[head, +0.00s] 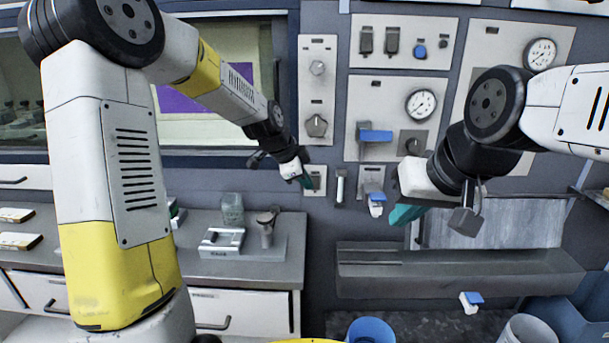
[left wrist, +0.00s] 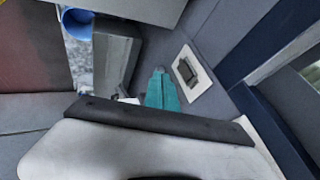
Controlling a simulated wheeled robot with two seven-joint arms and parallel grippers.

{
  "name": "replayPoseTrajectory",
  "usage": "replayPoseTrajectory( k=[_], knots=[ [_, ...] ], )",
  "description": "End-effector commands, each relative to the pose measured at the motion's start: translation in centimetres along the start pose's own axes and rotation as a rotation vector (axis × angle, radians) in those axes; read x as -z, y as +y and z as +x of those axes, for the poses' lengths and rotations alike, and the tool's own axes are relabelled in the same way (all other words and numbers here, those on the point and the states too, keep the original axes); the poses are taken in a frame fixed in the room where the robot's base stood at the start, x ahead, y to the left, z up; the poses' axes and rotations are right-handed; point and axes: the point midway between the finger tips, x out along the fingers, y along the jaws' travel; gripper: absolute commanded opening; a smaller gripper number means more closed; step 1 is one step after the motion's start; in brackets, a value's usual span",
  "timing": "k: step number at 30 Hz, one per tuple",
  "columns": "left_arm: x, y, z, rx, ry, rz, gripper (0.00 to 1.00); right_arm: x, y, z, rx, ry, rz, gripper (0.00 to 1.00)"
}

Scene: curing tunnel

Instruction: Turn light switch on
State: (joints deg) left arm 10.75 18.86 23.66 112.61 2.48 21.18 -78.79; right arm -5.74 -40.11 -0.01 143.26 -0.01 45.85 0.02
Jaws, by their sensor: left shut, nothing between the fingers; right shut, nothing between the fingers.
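A small light switch, a pale square plate with a dark rocker, is on the wall below the grey control panels. In the head view its plate (head: 318,174) is partly covered by my left gripper (head: 308,184), whose teal fingertips are shut and empty in front of it. In the left wrist view the switch (left wrist: 188,71) is whole, and the teal fingers (left wrist: 162,92) are together just beside the plate. I cannot tell whether they touch it or which way the rocker is set. My right gripper (head: 406,214) is shut and empty, in front of the wall further right.
Control panels with knobs (head: 316,126), gauges (head: 421,104) and a blue-handled lever (head: 375,136) are above the switch. A workbench (head: 290,262) with small devices stands below left. A grey trough ledge (head: 450,272) juts out below right. A blue bin (head: 371,330) is at the bottom.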

Motion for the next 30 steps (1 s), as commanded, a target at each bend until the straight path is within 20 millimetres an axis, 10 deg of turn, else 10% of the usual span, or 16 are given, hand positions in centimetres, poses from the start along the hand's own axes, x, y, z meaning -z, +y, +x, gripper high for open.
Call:
replayPoseTrajectory(
  k=[7, 30],
  knots=[
    [0.1, 0.1, 5.4, -0.004, 0.0, 0.002, 0.0, 0.0, 0.0, 0.0, 0.0, 0.0, 0.0, 0.0],
    [-0.4, -3.7, 7.5, -0.001, 0.0, -0.003, 0.0, 0.0, 0.0, 0.0, 0.0, 0.0, 0.0, 0.0]
  ],
)
